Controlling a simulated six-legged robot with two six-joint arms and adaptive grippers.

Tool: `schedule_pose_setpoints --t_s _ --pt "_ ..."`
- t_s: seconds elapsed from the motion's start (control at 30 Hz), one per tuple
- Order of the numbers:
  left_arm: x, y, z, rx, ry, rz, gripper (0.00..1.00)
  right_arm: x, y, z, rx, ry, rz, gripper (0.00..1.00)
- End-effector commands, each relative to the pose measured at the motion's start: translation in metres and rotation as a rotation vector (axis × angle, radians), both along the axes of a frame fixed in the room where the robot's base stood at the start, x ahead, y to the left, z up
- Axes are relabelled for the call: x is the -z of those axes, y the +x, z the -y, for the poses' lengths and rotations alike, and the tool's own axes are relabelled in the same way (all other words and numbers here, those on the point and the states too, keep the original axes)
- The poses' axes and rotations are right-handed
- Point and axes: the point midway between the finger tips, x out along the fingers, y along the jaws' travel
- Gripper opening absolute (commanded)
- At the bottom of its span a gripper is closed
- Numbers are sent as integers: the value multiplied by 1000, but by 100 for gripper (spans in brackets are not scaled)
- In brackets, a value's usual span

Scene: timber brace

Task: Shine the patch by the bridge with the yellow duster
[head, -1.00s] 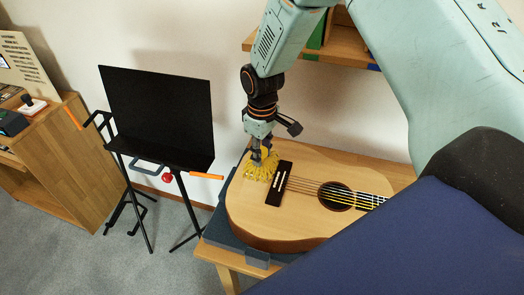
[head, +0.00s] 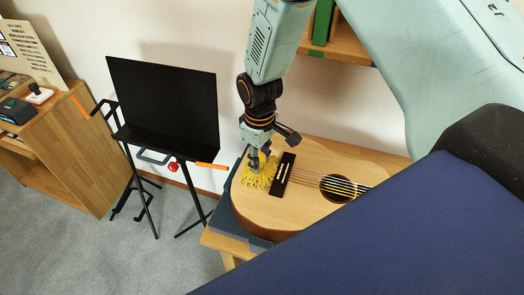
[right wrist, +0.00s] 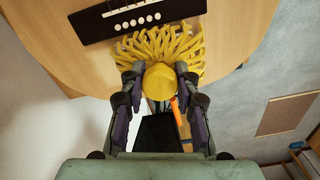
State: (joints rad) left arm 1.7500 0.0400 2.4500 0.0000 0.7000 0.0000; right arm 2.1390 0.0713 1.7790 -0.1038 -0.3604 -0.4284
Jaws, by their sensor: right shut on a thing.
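The yellow duster (head: 262,180) has a shaggy, stringy head and rests on the guitar's pale wooden top, just left of the dark bridge (head: 284,174). The guitar (head: 318,170) lies on its back on a wooden bench. My right gripper (head: 258,162) is shut on the duster's handle from above. In the right wrist view the fingers clasp the round yellow knob (right wrist: 160,82), and the strands fan out below the bridge (right wrist: 130,18). The patch itself cannot be made out; the duster covers the wood by the bridge. My left gripper is out of view.
A black music stand (head: 165,105) with orange-tipped arms and a red knob stands left of the bench. A wooden cabinet (head: 65,150) is at the far left. A shelf (head: 345,45) hangs on the wall above the guitar. My blue body hides the lower right.

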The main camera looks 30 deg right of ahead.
Motion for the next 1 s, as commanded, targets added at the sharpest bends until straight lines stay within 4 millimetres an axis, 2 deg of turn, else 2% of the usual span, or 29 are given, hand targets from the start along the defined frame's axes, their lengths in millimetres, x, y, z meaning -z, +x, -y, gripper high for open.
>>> schedule_pose_setpoints --t_s 0.7,1.0 --pt "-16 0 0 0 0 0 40 0 -22 -25 -2 -1 3 6" --pt "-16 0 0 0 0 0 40 1 -15 -19 1 1 4 6"
